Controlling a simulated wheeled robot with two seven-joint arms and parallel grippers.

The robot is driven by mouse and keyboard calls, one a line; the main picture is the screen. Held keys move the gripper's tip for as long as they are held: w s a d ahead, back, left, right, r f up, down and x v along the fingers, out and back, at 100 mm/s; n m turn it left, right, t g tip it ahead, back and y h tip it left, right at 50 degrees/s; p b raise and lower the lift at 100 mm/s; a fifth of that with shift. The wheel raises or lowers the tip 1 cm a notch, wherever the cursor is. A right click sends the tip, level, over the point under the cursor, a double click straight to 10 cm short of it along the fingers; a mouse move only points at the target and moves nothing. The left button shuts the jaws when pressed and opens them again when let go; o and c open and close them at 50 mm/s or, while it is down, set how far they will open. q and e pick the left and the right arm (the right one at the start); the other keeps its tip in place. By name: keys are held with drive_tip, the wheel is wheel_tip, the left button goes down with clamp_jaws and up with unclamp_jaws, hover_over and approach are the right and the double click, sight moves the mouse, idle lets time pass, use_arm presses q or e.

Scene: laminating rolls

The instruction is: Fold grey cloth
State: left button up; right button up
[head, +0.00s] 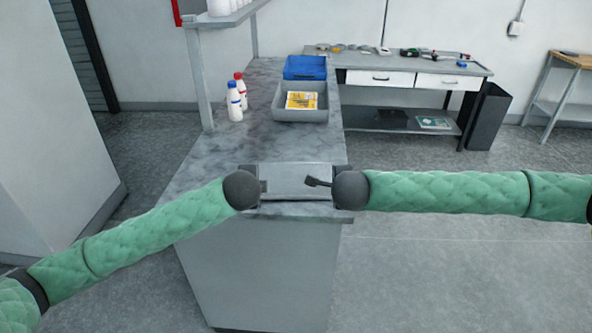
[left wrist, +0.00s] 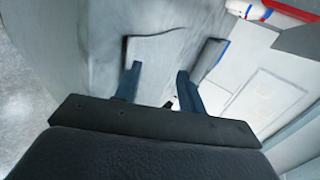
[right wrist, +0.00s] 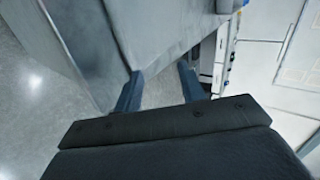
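The grey cloth (head: 292,172) lies flat as a light rectangle on the near end of the marbled grey counter. My left gripper (head: 264,186) is over its left side; in the left wrist view its two fingers (left wrist: 158,76) stand apart, with nothing seen gripped between them. My right gripper (head: 308,182) reaches in over the cloth's right part; in the right wrist view its fingers (right wrist: 160,72) also stand apart. My black wrists hide the cloth's left and right edges. Whether the fingertips touch the cloth cannot be told.
On the counter (head: 215,165) a grey tray (head: 286,115) holds a yellow item, with a blue bin (head: 305,67) behind it. Two white bottles, one with a blue cap (head: 234,103) and one with a red cap (head: 241,88), stand left. The counter between them and the cloth is clear.

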use_arm(q)
drive_tip(key=s+r, duration=0.4)
drive_tip(key=r, duration=0.1)
use_arm(e)
drive_tip(key=s+r, duration=0.4)
drive_tip(key=r, duration=0.1)
